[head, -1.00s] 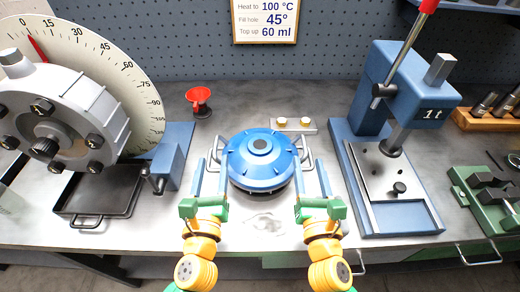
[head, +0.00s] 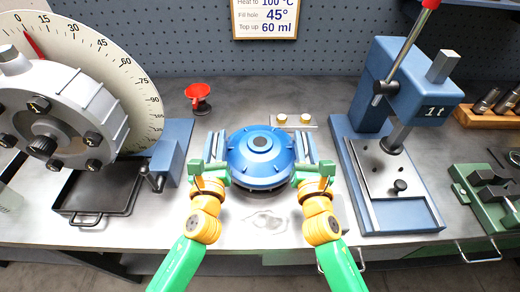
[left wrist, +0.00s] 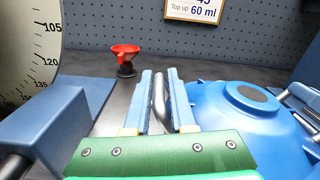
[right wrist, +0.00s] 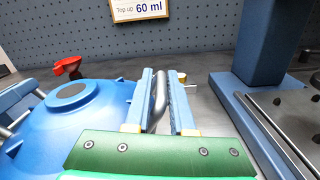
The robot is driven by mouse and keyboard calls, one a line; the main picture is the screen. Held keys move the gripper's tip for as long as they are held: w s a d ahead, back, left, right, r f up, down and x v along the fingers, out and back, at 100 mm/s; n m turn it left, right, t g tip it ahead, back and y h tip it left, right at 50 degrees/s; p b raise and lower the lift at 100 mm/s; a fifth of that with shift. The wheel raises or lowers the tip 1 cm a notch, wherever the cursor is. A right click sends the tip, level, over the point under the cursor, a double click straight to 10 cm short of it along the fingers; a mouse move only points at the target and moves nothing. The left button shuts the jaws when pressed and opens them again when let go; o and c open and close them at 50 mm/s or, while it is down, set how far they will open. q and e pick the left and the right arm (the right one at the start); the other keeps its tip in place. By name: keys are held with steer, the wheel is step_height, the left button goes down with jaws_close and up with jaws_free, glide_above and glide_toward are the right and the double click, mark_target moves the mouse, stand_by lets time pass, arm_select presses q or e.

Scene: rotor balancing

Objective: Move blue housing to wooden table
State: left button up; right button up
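The blue housing (head: 260,152) is a round domed part with a dark centre cap and a metal handle on each side. It rests on the grey bench (head: 270,100). My left gripper (head: 216,142) is at its left handle; in the left wrist view the handle bar (left wrist: 158,95) stands between the open fingers. My right gripper (head: 305,145) is at its right handle; in the right wrist view that bar (right wrist: 159,95) is also between the open fingers. I see small gaps beside both bars. No wooden table is in view.
A grey machine with an angle dial (head: 120,75) and a black tray (head: 95,190) stand at left. A red funnel (head: 198,91) is behind. A blue press (head: 390,195) stands close at right. A plate with two brass-coloured parts (head: 296,121) lies behind the housing.

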arm_select(q)
jaws_close()
steer(key=shift+a, duration=0.25)
stand_by(1.0)
